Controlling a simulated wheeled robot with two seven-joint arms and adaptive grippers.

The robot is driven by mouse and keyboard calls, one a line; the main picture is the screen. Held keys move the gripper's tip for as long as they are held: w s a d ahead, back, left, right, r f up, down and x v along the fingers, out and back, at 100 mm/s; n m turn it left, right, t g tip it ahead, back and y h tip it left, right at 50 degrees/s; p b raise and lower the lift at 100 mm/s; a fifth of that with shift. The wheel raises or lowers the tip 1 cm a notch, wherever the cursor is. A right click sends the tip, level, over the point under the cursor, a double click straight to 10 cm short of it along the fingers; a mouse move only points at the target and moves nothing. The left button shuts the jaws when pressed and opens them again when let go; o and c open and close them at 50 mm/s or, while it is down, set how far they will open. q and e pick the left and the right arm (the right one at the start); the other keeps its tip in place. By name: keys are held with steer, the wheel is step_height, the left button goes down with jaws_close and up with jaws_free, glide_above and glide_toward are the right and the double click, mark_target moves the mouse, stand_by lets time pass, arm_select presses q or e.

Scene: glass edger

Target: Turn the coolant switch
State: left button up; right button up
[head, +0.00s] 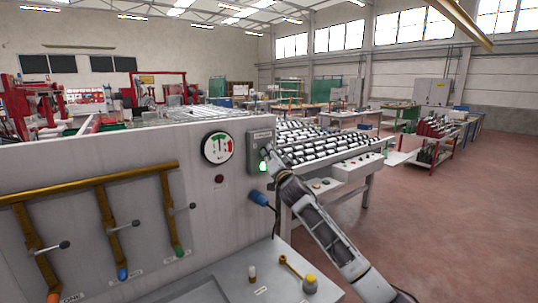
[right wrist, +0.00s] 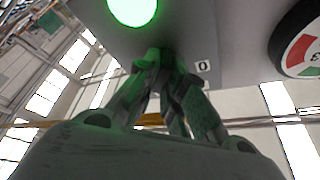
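The coolant switch box (head: 260,146) is a grey box with a small label, on the right end of the light grey panel. A green lamp (head: 263,166) glows on its front; the lamp is large and bright in the right wrist view (right wrist: 132,8). My right gripper (head: 267,153) is at the front of the box. In the right wrist view its fingers (right wrist: 166,58) converge close together against the box face, beside a "0" label (right wrist: 202,66). The switch knob is hidden at the fingertips, so I cannot tell if it is between them. My left gripper is out of view.
A round gauge (head: 218,147) and a dark red button (head: 219,179) sit left of the box. Brass pipes (head: 107,208) with several valve levers cover the panel's left. A blue plug (head: 259,198) hangs below the box.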

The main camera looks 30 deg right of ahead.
steer(key=shift+n, duration=0.6)
jaws_close()
steer(key=shift+d+n+g+y+p, duration=0.15)
steer(key=shift+n+y+p, duration=0.6)
steer(key=shift+n+y, duration=2)
steer(key=shift+a+n+g+y+p, duration=0.1)
steer(key=shift+n+y+p, duration=0.75)
steer(key=shift+n, duration=3.65)
steer(key=shift+d+n+g+y+p, duration=0.15)
steer(key=shift+n+y+p, duration=0.55)
steer(key=shift+n+y, duration=2.05)
steer(key=shift+a+n+h, duration=0.1)
steer(key=shift+n+h, duration=0.65)
steer(key=shift+n, duration=0.25)
steer(key=o, duration=0.6)
jaws_free()
steer(key=shift+o, duration=0.2)
steer(key=shift+s+f, duration=0.1)
steer(key=shift+s, duration=0.05)
